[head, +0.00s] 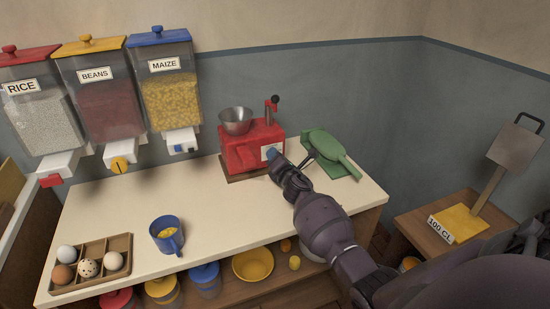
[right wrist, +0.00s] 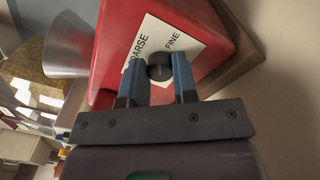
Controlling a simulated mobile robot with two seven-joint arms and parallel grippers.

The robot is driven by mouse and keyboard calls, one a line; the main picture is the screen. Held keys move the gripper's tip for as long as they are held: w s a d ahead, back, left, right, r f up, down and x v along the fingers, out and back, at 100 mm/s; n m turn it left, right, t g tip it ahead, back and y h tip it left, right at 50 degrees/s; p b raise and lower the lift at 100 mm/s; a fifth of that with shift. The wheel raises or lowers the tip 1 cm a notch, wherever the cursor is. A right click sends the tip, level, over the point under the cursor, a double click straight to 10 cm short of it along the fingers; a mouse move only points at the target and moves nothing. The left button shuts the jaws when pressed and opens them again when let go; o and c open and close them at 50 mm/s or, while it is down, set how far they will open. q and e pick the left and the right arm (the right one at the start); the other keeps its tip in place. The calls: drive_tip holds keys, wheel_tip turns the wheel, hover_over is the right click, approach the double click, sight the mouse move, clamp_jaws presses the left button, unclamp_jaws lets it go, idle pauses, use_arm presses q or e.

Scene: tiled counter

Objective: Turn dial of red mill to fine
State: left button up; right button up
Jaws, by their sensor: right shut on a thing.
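The red mill (head: 245,148) stands on a wooden base at the back of the counter, with a metal hopper (head: 236,121) and a crank on top. Its white label (right wrist: 190,47) reads COARSE on the left and FINE on the right in the right wrist view. The small dark dial (right wrist: 160,66) sits between the two words at the label's lower edge. My right gripper (head: 272,154) is at the mill's front face, its blue fingers shut on the dial, one on each side. Which way the dial points I cannot tell. My left gripper is not in view.
A blue mug (head: 167,236) with yellow contents and an egg tray (head: 90,263) stand at the counter's front left. Rice, beans and maize dispensers hang on the wall. The counter's middle is clear.

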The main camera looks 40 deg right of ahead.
drive_tip(key=m, duration=0.6)
drive_tip(key=shift+f, duration=0.1)
idle(0.5)
drive_tip(key=o, duration=0.9)
drive_tip(key=shift+o, duration=0.2)
drive_tip(key=shift+s, duration=0.1)
drive_tip(key=shift+s, duration=0.2)
drive_tip(key=p+v, duration=0.1)
drive_tip(key=v, duration=0.9)
drive_tip(key=shift+a, duration=0.15)
drive_tip(key=shift+s, duration=0.1)
